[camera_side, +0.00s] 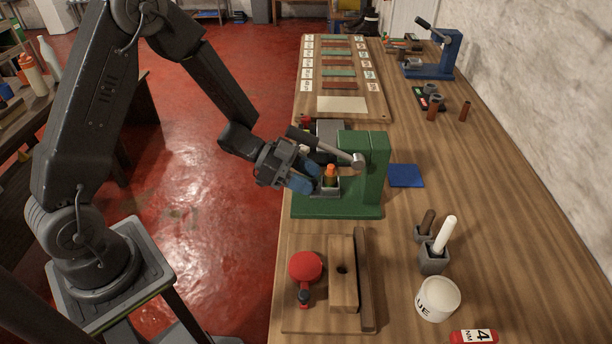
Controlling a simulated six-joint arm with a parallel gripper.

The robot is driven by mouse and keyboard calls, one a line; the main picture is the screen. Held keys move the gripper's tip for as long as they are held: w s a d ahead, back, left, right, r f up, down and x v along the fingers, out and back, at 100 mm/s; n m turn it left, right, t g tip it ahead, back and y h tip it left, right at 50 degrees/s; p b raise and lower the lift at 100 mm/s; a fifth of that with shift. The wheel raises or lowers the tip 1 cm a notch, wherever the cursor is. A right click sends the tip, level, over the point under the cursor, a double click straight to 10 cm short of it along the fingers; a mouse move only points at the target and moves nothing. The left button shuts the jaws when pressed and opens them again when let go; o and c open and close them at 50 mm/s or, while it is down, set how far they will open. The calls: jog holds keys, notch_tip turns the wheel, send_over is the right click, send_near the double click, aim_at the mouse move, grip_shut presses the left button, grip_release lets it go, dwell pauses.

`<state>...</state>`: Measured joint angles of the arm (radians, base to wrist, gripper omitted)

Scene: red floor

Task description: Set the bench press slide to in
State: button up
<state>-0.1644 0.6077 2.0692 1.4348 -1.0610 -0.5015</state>
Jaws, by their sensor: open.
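The green bench press (376,165) stands on the wooden bench, with a grey lever (322,144) angled up to the left. A small grey slide (328,192) sits low at the front of the press, with an orange-topped piece (330,173) upright on it. My gripper (311,179) reaches in from the left, its blue fingertips close beside the slide and the orange-topped piece. The jaws are open. I cannot tell whether a fingertip touches the slide. The gripper body and lever hide part of the press's left side.
A blue press (440,58) stands far back, near a board of coloured strips (374,87). A blue pad (405,175) lies right of the green press. A wooden fixture (343,275) with a red knob (305,266), grey holders (433,259) and white jar (438,298) stand in front.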

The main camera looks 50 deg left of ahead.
jog(key=v, duration=1.4)
